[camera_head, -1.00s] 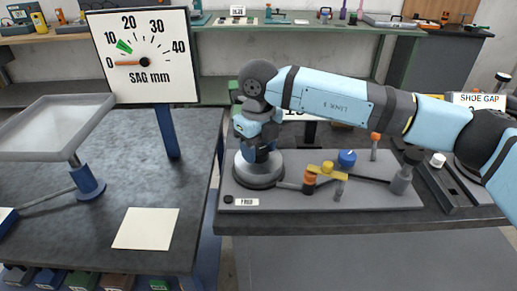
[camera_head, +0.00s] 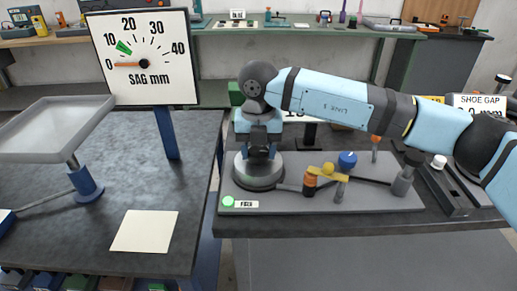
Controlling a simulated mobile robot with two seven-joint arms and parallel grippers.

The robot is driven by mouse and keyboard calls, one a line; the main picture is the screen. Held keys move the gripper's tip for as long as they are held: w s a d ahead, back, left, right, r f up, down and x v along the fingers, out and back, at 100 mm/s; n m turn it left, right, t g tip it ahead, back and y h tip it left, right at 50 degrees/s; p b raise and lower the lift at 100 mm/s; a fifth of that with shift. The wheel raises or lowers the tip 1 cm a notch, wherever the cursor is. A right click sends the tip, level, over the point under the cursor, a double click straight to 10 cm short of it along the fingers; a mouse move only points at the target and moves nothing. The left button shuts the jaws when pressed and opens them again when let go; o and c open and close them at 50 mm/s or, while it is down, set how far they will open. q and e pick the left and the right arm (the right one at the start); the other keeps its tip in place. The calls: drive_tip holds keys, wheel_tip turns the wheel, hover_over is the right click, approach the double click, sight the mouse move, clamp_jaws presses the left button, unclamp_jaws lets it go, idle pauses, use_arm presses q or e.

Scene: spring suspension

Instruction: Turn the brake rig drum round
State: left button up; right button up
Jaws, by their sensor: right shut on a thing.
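The brake rig drum (camera_head: 258,176) is a dark grey round body with a paler rim, at the left end of a grey base plate (camera_head: 375,196) on the right bench. My right gripper (camera_head: 260,153) points straight down over its middle and is shut on the top of the drum. The gripped part is hidden by the fingers. A small round lamp (camera_head: 228,201) on the plate's front left corner is green, beside a small white label (camera_head: 247,204). My left gripper is not in view.
Right of the drum, the plate carries an orange-topped post (camera_head: 310,183), a yellow lever (camera_head: 328,174), a blue knob (camera_head: 347,159) and a grey post (camera_head: 402,181). A SHOE GAP display (camera_head: 480,102) is partly behind my arm. A SAG dial (camera_head: 145,58) and tray (camera_head: 55,130) stand left.

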sight(259, 151)
drive_tip(key=shift+r, duration=0.1)
idle(0.4)
drive_tip(key=o, duration=0.9)
use_arm(q)
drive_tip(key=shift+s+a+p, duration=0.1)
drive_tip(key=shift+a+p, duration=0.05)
drive_tip(key=shift+p, duration=0.65)
use_arm(e)
wheel_tip(259, 151, up, 14)
drive_tip(key=shift+f, duration=0.1)
drive_tip(key=shift+f, duration=0.1)
